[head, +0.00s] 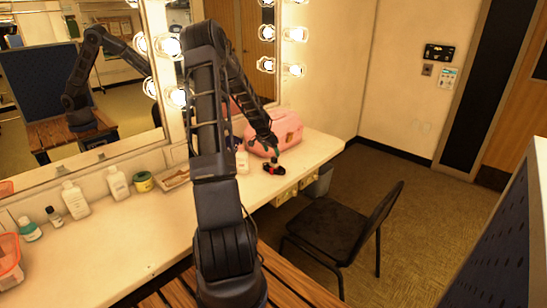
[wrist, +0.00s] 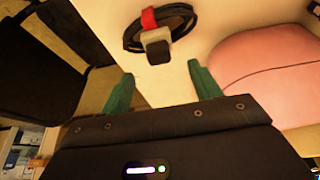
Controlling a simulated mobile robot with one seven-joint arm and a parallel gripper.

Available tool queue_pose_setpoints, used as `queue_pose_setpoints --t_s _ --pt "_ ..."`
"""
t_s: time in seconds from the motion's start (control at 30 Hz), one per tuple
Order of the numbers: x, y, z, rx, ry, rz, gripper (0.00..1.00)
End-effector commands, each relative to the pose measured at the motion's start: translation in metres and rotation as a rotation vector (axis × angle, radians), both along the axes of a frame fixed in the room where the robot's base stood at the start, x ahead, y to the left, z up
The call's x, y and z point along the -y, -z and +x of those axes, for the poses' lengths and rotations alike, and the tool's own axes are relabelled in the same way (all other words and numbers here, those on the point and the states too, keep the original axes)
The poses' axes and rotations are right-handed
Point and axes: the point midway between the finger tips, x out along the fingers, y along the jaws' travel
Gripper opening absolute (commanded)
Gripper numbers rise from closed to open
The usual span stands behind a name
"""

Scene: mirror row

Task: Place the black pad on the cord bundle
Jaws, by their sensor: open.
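The cord bundle (wrist: 133,38) is a coiled black loop with a red band, lying on the pale counter in the wrist view. It also shows near the counter's front edge in the head view (head: 274,170). A small dark block, seemingly the black pad (wrist: 158,53), overlaps the near side of the loop, against a light grey piece. I cannot tell whether it rests fully on the cord. My gripper (wrist: 163,88) has green fingertips spread apart with nothing between them. The block is just beyond the fingertips, apart from them. In the head view my gripper (head: 274,151) is above the bundle.
A pink case (head: 287,130) stands close behind the gripper, and on the right in the wrist view. Bottles (head: 76,199) and a green jar (head: 143,181) line the mirror. A dark chair (head: 335,230) stands before the counter. The counter's left front is clear.

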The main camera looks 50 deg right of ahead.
Motion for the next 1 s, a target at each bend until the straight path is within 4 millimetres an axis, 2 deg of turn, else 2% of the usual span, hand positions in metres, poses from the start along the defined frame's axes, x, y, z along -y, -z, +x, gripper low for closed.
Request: queue_pose_setpoints --t_s 0.1,0.3,0.7,0.77,0.87,1.0 --pt "-0.009 -0.022 0.001 0.001 -0.002 -0.001 0.63" --pt "-0.019 -0.047 0.0 0.001 0.0 -0.001 0.63" --pt "-0.03 -0.063 0.002 0.004 -0.01 0.004 0.63" --pt "-0.039 -0.07 0.006 0.01 -0.028 0.011 0.63" --pt "-0.066 -0.088 0.017 0.023 -0.08 0.03 0.63" --pt "-0.117 -0.121 0.032 0.047 -0.184 0.064 0.63"
